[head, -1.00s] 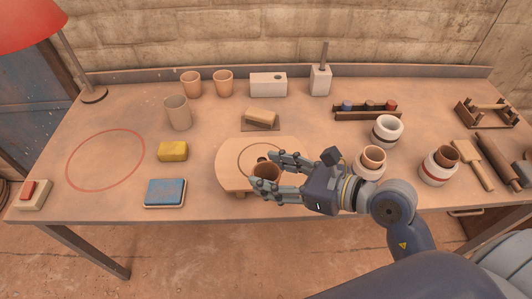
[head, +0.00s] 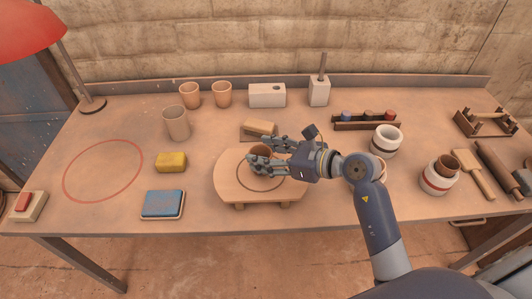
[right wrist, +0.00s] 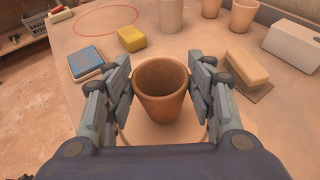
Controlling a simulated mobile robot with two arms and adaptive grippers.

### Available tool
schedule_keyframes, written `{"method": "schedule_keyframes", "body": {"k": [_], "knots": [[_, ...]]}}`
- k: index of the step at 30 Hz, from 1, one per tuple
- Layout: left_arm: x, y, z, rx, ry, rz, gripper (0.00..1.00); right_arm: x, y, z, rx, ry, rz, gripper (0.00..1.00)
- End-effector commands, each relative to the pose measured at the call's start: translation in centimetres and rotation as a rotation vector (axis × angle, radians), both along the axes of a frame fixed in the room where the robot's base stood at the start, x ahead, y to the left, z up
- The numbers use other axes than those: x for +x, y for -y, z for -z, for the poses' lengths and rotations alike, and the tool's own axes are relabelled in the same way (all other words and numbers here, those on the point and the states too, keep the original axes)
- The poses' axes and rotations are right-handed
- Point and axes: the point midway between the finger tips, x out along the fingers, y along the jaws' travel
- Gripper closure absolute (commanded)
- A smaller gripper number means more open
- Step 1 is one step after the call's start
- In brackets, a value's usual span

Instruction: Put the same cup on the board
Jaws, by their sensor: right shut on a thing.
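A small terracotta cup (head: 263,152) is between the fingers of my right gripper (head: 264,158). The right wrist view shows the cup (right wrist: 161,95) upright and empty, with the fingers shut on its two sides. The cup is over the back part of the ring marked on the round wooden board (head: 232,188), which stands on short feet. I cannot tell whether the cup's base touches the board. Fingers hide part of the cup in the head view. My left gripper is not in view.
A yellow block (head: 171,162) and a blue pad (head: 163,204) lie left of the board. A sponge-like block (head: 260,128) is behind it. Several cups, such as the tall grey one (head: 176,122), stand at the back. A striped pot (head: 438,180) stands right. The red-ringed area (head: 104,170) is empty.

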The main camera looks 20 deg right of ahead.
Motion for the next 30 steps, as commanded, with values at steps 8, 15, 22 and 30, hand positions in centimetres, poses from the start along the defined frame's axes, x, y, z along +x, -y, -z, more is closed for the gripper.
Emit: {"method": "schedule_keyframes", "body": {"k": [8, 15, 22, 30], "knots": [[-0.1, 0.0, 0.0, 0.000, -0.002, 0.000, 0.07, 0.0, 0.0, 0.3, 0.000, 0.003, 0.000, 0.79], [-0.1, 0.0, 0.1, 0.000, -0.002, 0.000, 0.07, 0.0, 0.0, 0.4, -0.001, 0.002, -0.001, 0.28], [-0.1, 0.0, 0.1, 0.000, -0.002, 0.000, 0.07, 0.0, 0.0, 0.4, 0.000, 0.001, 0.000, 0.28], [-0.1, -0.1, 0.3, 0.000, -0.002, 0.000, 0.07, -1.4, 1.3, -0.2, -0.004, 0.001, 0.002, 0.28]]}}
